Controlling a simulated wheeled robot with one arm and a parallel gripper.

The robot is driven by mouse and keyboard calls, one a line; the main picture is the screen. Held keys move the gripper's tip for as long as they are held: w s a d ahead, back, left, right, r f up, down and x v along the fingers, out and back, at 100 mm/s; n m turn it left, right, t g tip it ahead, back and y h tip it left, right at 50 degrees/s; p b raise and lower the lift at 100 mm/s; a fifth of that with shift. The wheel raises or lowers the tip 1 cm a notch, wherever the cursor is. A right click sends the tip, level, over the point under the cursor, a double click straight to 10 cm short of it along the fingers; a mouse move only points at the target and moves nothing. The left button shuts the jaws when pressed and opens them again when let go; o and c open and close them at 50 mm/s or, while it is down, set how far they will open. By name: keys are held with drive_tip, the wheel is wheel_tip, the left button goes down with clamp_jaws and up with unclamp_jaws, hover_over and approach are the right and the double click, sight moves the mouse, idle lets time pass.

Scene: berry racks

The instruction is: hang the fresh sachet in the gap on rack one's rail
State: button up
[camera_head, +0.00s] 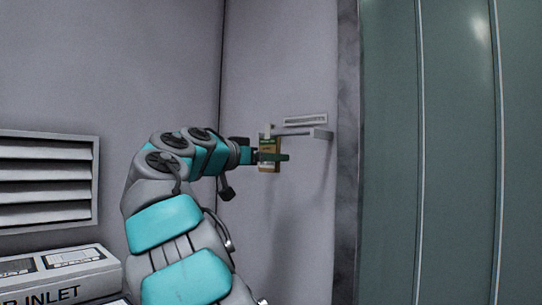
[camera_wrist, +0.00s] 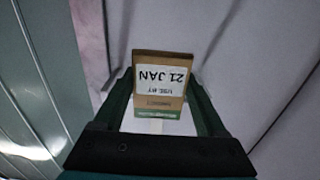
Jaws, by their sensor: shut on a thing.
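A brown sachet (camera_head: 268,168) with a green and white front is in my gripper (camera_head: 274,157), which is shut on it. In the wrist view the sachet (camera_wrist: 160,98) sits between the two dark green fingers, and its white label reads "USE BY 21 JAN" upside down. A pale tab stands above the sachet in the head view. A short pale rail or bracket (camera_head: 318,133) on the wall is just above and to the right of the sachet. I cannot tell whether the sachet touches it. No gap or other sachets can be made out.
A small pale plate (camera_head: 305,121) is on the wall above the rail. A louvred vent (camera_head: 45,178) and a box marked "INLET" (camera_head: 65,275) are at the left. A dark green panelled surface (camera_head: 455,150) fills the right.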

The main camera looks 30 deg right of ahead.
drive_tip(key=v, duration=0.3)
drive_tip(key=shift+s+a, duration=0.1)
drive_tip(key=shift+a, duration=0.2)
idle(0.6)
drive_tip(key=w+d+f+n+t+y, duration=0.3)
drive_tip(key=w+f+n+t+y, duration=0.4)
drive_tip(key=w+f, duration=0.85)
drive_tip(key=w+a+f+n+t+y, duration=0.35)
drive_tip(key=w+f+y, duration=0.2)
drive_tip(key=f, duration=0.45)
drive_tip(key=s+a+f+n+y, duration=0.1)
drive_tip(key=a+f+y, duration=0.1)
drive_tip(key=a+f, duration=0.4)
drive_tip(key=s+a+f+n+t+y, duration=0.1)
drive_tip(key=a+f, duration=0.5)
drive_tip(key=f, duration=0.6)
drive_tip(key=shift+s+a+n+y+p, duration=0.35)
drive_tip(key=shift+a+n+y+p, duration=0.05)
drive_tip(key=shift+n+y, duration=0.35)
